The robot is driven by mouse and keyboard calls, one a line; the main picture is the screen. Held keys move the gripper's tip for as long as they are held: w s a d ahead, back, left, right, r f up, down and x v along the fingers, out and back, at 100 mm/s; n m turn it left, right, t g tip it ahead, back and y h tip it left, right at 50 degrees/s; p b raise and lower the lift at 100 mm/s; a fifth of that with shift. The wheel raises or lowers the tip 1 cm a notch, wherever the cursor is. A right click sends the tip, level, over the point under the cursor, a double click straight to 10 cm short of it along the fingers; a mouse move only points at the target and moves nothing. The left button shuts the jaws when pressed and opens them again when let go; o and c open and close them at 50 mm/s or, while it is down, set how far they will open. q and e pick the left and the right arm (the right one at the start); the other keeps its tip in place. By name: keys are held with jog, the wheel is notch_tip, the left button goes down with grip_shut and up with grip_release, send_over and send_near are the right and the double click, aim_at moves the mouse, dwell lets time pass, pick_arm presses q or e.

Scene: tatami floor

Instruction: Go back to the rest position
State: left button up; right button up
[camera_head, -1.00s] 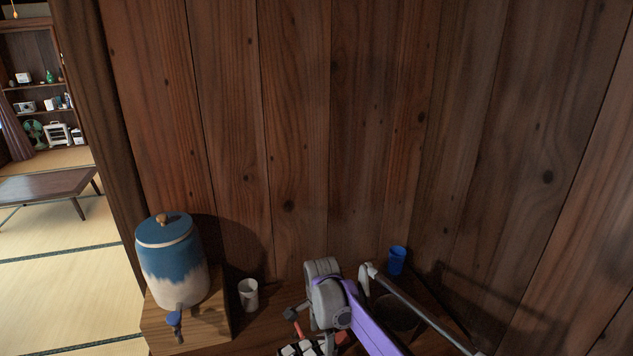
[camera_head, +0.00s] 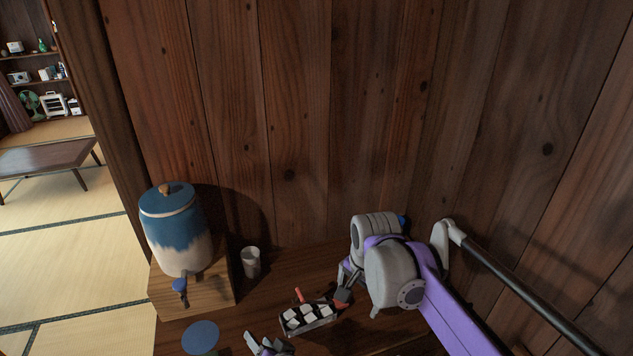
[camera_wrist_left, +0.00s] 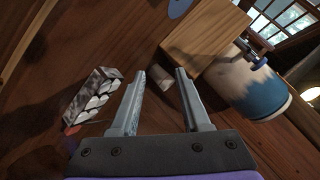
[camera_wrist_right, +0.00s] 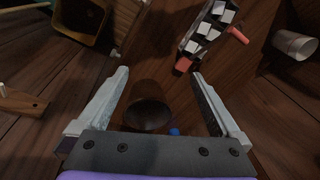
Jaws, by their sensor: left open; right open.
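My left gripper (camera_head: 268,346) shows at the bottom edge of the head view. In the left wrist view its jaws (camera_wrist_left: 160,98) are open and empty, with a white cup (camera_wrist_left: 161,78) beyond them on the table. My right gripper (camera_head: 348,284) is partly hidden by its own arm, near a tray of white pieces (camera_head: 308,318). In the right wrist view its jaws (camera_wrist_right: 158,95) are open and empty, with a dark brown pot (camera_wrist_right: 149,106) beyond and between them. That pot is hidden behind my right arm in the head view.
A blue and cream dispenser (camera_head: 176,240) stands on a wooden box (camera_head: 195,297) at left. The white cup (camera_head: 251,262) is beside it. A blue disc (camera_head: 201,338) lies in front. A blue cup (camera_head: 403,220) is mostly hidden by my right arm. A plank wall (camera_head: 300,120) closes the back.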

pick_arm(q)
jog(key=s+a+r+n+g+h+p, duration=0.1)
jog(key=s+a+g+h, duration=0.1)
jog(key=s, duration=0.5)
jog(key=s+a+r+n+g+h+p, duration=0.1)
jog(key=s+a+g+h, duration=0.1)
jog(key=s, duration=0.6)
jog(key=a+h, duration=0.1)
jog(key=h, duration=0.1)
jog(key=shift+a+r+n+h, duration=0.2)
jog(key=shift+r+n+h, duration=0.1)
jog(key=shift+r+h, duration=0.1)
pick_arm(e)
jog(key=s+d+f+n+t, duration=0.1)
jog(key=s+d+f+n, duration=0.1)
jog(key=s, duration=0.5)
jog(key=s+d+f+n+t, duration=0.1)
jog(key=s+d+f+n, duration=0.1)
jog(key=s, duration=0.5)
jog(key=s+d+f+n+t, duration=0.1)
jog(key=s+d+n, duration=0.3)
jog(key=s, duration=0.3)
jog(key=shift+d+f+n, duration=0.3)
jog(key=shift+d+f, duration=0.05)
jog(key=shift+f, duration=0.05)
